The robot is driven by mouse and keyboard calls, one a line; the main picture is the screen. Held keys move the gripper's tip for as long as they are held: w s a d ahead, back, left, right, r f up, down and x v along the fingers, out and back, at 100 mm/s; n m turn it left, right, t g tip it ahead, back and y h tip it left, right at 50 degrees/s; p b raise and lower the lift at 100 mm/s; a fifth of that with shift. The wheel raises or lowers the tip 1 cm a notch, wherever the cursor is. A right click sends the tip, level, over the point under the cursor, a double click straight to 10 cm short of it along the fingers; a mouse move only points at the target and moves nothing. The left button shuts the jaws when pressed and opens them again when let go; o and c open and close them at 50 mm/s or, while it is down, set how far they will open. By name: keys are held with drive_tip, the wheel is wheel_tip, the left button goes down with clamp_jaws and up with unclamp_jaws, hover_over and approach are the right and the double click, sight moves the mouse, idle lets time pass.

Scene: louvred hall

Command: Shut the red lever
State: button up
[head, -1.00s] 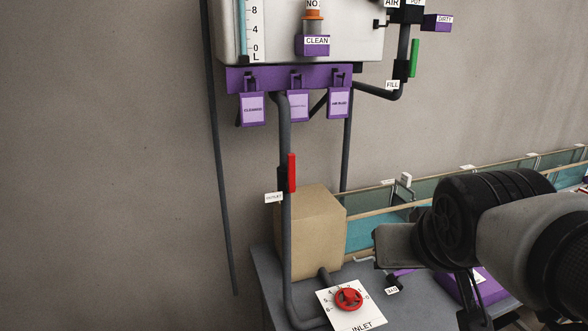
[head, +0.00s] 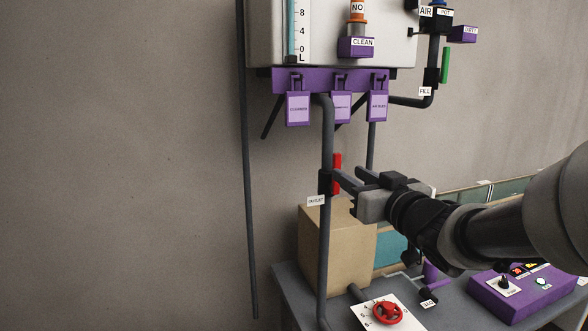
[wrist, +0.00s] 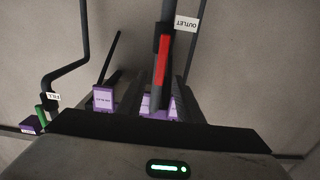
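The red lever (head: 337,160) stands upright along the grey outlet pipe (head: 327,130), beside a label reading OUTLET. In the wrist view, which is upside down, the red lever (wrist: 161,60) lies ahead in line with the gap between the dark fingers (wrist: 163,98). I cannot tell whether either finger touches it.
A cardboard box (head: 335,248) stands on the grey bench below the gripper. A red INLET handwheel (head: 388,313) and a purple control box (head: 515,292) are on the bench. Purple tags (head: 298,108) hang under the tank. A green lever (head: 446,65) is on the FILL pipe.

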sight(339, 167)
drive_tip(key=x, duration=0.5)
drive_tip(key=shift+a, duration=0.1)
drive_tip(key=shift+w, duration=0.1)
drive_tip(key=shift+x, duration=0.8)
clamp_jaws()
idle(0.9)
